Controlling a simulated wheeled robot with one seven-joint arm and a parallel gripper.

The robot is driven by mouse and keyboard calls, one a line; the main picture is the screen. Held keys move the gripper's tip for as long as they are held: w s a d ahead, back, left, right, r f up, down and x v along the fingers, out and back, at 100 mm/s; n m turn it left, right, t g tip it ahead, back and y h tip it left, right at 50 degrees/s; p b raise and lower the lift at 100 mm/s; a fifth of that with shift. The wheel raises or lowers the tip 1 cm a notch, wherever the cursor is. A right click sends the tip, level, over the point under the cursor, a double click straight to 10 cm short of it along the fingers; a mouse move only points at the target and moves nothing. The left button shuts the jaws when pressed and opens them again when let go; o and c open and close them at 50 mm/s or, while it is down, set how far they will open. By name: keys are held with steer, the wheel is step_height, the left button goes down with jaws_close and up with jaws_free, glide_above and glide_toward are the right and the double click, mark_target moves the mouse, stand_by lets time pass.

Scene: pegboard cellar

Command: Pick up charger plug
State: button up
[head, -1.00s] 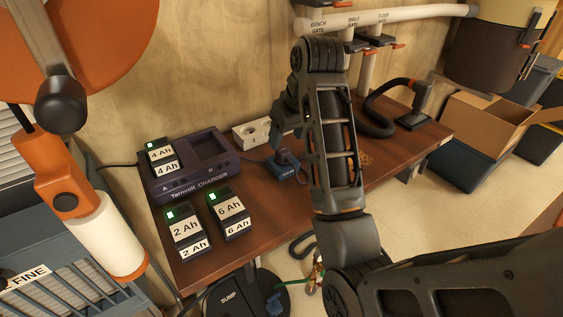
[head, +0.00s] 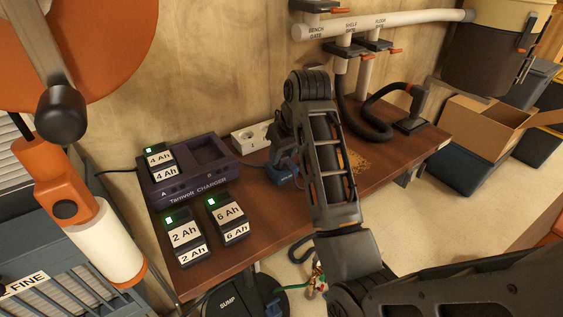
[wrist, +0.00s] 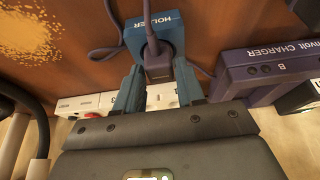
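The charger plug (wrist: 155,62) is dark purple with a cord and sits in the blue block labelled HOLDER (wrist: 170,20) in the wrist view. The blue holder (head: 283,176) shows in the head view on the bench, right of the charger, with the plug hidden there by my arm. My gripper (wrist: 157,72) has its two teal fingers on either side of the plug, with the plug between the fingertips. The fingers look apart, with small gaps beside the plug. In the head view my gripper (head: 282,150) is just above the holder.
The purple Tarnvolt charger (head: 180,188) holds a 4 Ah battery, with 2 Ah (head: 184,238) and 6 Ah (head: 228,218) batteries in front. A white socket strip (head: 250,137) lies by the wall. A black hose (head: 362,125) stands to the right.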

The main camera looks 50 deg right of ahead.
jaws_close()
steer(key=shift+r, duration=0.1)
